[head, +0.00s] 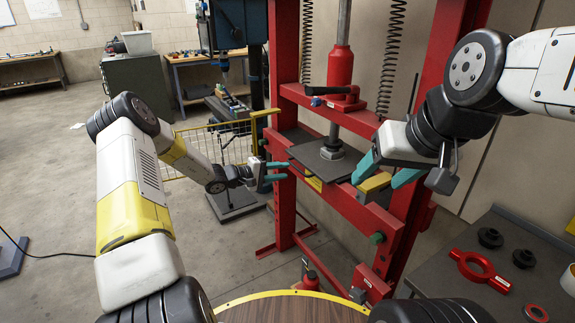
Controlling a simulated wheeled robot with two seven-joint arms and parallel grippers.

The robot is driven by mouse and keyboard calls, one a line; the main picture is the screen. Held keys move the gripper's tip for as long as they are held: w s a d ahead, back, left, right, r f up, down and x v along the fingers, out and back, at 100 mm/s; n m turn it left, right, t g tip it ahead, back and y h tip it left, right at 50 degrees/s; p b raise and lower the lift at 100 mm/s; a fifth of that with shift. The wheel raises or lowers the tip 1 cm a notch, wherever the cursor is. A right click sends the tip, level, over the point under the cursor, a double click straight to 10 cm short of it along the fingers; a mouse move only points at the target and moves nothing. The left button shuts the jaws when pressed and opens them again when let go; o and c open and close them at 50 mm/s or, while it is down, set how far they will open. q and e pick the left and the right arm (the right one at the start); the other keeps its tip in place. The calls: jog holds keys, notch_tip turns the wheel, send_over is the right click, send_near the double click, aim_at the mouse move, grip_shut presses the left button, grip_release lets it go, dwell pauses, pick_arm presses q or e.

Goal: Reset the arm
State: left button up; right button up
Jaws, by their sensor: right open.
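My left arm reaches in from the left, and its gripper (288,171) points right, near the red press's left post. Its two teal fingers are apart, with nothing visible between them. My right arm comes in from the upper right, and its gripper (375,183) points down and left over the press bed. Its teal fingers are spread wide. A yellow block (376,182) shows between them; I cannot tell whether it touches either finger.
The red press (284,110) stands ahead, with a dark plate (318,160) under its ram. A dark bench at lower right holds a red ring-shaped part (479,268) and black parts. A yellow railing (205,147) and workbenches stand behind. The left floor is mostly open.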

pick_arm(q)
jog(key=s+d+r+m+g+y, duration=0.35)
jog(key=s+r+m+g, duration=0.3)
jog(key=s+r, duration=1.05)
jog(key=s+a+r+t+y, duration=0.1)
jog(key=s+a+r+y, duration=0.1)
jog(key=s, duration=0.6)
jog(key=s+a+r+t+y, duration=0.1)
jog(key=s+a+r+y, duration=0.2)
jog(key=s, duration=0.5)
jog(key=s+a+r+t+y, duration=0.2)
jog(key=s+a+r, duration=0.2)
jog(key=s+a, duration=0.2)
jog(key=shift+s+a+m, duration=0.25)
jog(key=shift+s+m, duration=0.2)
jog(key=shift+s, duration=0.6)
